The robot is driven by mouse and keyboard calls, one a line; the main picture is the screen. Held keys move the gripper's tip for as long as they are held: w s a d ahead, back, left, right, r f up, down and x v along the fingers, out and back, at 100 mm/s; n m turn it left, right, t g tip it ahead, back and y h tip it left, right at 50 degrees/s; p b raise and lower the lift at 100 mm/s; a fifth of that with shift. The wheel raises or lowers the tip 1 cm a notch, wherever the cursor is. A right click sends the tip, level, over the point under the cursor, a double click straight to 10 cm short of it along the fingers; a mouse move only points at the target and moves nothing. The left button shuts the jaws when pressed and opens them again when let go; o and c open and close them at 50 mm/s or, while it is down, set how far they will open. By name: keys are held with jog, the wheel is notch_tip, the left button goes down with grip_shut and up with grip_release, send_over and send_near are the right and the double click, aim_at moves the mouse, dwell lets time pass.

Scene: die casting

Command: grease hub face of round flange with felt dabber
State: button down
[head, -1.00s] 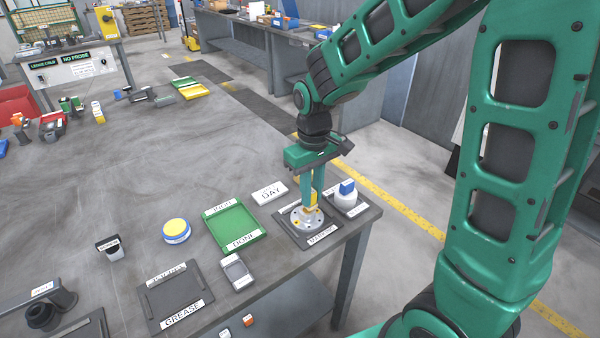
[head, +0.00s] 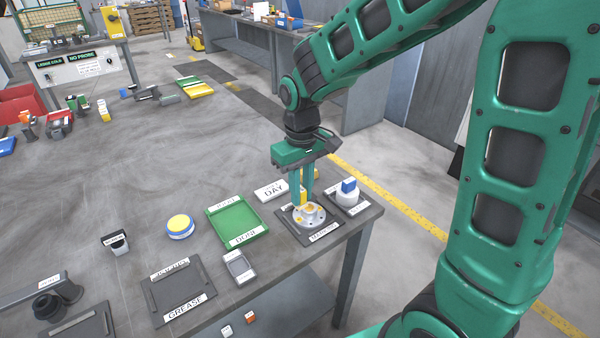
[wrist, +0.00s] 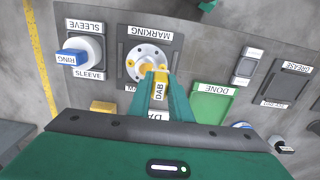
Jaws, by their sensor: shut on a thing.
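The round flange (head: 309,217) is a light grey disc with a raised hub and holes, lying flat on the dark MARKING pad (head: 330,228). It also shows in the wrist view (wrist: 136,56). An orange-yellow patch shows on its hub. My gripper (wrist: 162,98) is shut on the felt dabber (wrist: 158,90), a yellow piece with a white DAB label. In the head view my gripper (head: 305,200) is just behind the hub, close above the pad. The dabber's tip is near the hub's edge; I cannot tell whether it touches.
A white SLEEVE container with a blue RING block (head: 348,185) stands right of the flange. Left are a green DONE tray (head: 236,226), a small grey device (head: 239,267), a yellow-topped round tin (head: 180,226) and the GREASE pad (head: 176,288). The table's front edge is close.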

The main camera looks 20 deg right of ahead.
jog(key=shift+d+r, duration=0.15)
jog(key=shift+r, duration=2.65)
jog(key=shift+w, duration=0.1)
